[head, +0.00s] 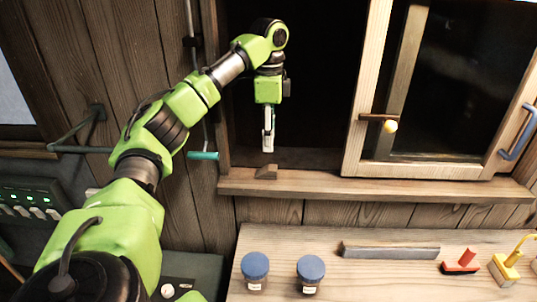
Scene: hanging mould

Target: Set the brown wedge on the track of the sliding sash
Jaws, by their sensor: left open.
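The brown wedge (266,172) sits on the window ledge (300,185), at the bottom of the dark opening and left of the sliding sash (365,120). My left gripper (268,147) points down just above the wedge, open and with nothing in it; a small gap shows between its tips and the wedge. The sash has a pale wood frame and stands at the right of the opening. The track itself is hard to make out from here. My right gripper is not in view.
Below the ledge, a wooden bench holds two blue-lidded jars (255,268), a grey bar (390,250), and a red-and-black object (461,262). A teal-ended lever (203,156) hangs left of the opening. A yellow knob (390,127) and blue handle (518,132) stick out at the sash.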

